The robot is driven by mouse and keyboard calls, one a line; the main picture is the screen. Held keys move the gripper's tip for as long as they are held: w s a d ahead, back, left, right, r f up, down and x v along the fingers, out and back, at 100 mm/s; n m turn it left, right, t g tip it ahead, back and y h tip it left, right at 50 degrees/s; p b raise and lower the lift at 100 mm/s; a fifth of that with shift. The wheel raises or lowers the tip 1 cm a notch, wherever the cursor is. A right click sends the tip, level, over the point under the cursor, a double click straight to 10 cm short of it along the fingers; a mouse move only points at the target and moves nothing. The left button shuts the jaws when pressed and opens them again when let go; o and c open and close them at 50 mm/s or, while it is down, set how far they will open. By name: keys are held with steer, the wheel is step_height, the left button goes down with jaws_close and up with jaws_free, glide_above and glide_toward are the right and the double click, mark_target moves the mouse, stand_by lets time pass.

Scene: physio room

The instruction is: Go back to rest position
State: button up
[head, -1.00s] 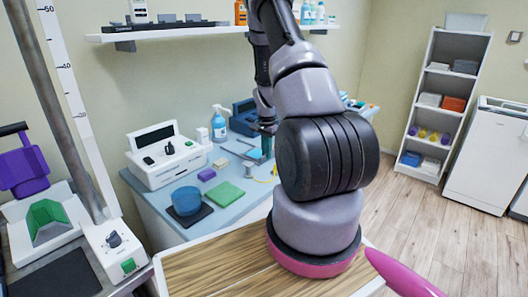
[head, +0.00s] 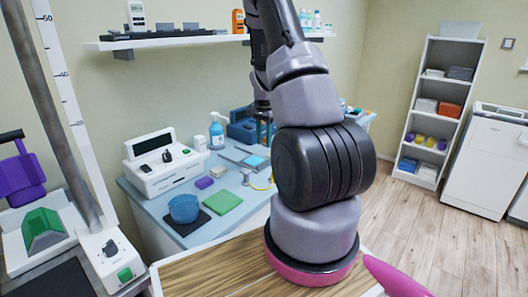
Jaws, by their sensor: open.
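My gripper (head: 262,134) shows partly behind my own arm, above the back of the blue-grey table (head: 163,212). It is open, and I see nothing between its fingers. It hangs in front of a dark blue case (head: 241,132). My arm stands in the middle of the view and hides part of the table's right side.
The table holds a white device (head: 163,165), a blue bowl (head: 184,208), a green pad (head: 222,203), a purple block (head: 205,183) and a spray bottle (head: 216,132). A wall shelf (head: 175,40) hangs above. The floor (head: 410,225) at right is clear before a shelving unit (head: 433,110).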

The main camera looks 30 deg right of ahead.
steer(key=shift+r, duration=1)
steer(key=s+a+r+n+t, duration=0.1)
steer(key=s+a+r, duration=0.1)
steer(key=a+r, duration=0.35)
steer(key=s+a+r+n+t+y, duration=0.1)
steer(key=s+a+r+n, duration=0.1)
steer(key=r, duration=0.6)
steer(key=s+a+r+n+t, duration=0.1)
steer(key=s+a+r, duration=0.1)
steer(key=a+r, duration=0.35)
steer(key=s+a+r+n+t, duration=0.1)
steer(key=s+a+r+n, duration=0.1)
steer(key=s, duration=0.4)
steer(key=s+a+r+n+t, duration=0.1)
steer(key=s+a+r+n, duration=0.1)
steer(key=s+a+r, duration=0.2)
steer(key=s+a+r+n+t+y, duration=0.1)
steer(key=s+a+r+t, duration=0.1)
steer(key=s+r, duration=0.4)
steer(key=s+a, duration=0.1)
steer(key=s, duration=0.2)
steer(key=shift+r+n, duration=0.15)
steer(key=shift+n, duration=0.25)
